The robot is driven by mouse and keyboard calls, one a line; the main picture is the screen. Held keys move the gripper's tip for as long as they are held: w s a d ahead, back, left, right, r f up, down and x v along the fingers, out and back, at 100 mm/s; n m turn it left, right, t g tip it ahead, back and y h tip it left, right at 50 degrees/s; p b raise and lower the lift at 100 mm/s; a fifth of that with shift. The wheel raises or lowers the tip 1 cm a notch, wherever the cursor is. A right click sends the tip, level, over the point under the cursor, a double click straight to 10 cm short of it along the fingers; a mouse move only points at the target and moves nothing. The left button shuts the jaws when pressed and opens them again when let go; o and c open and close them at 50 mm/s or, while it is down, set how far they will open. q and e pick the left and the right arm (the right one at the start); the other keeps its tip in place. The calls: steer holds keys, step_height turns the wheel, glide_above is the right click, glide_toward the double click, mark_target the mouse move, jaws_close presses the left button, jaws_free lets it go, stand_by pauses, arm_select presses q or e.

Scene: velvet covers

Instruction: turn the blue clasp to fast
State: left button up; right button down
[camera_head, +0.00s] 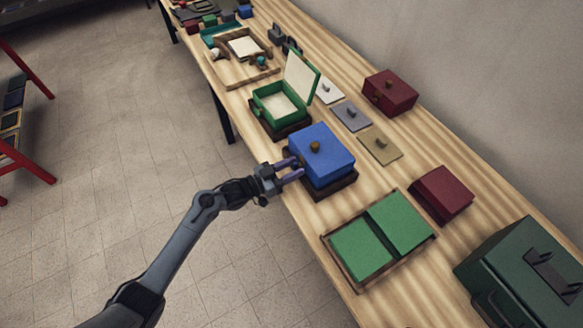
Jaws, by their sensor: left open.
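The blue clasp cannot be made out; the gripper covers part of that side. Whether the fingers touch the box or are around a clasp, I cannot tell. My right gripper is not in view.
An open green box (271,110) stands behind the blue one. Flat plates (380,145) and dark red boxes (390,91) lie toward the wall. A tray with green panels (328,239) and a dark green case (490,262) are nearer.

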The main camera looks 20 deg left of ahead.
arm_select(q)
steer(key=shift+s+a, duration=0.1)
steer(key=p+v, duration=0.1)
steer(key=v, duration=0.9)
steer(key=shift+s+a, duration=0.2)
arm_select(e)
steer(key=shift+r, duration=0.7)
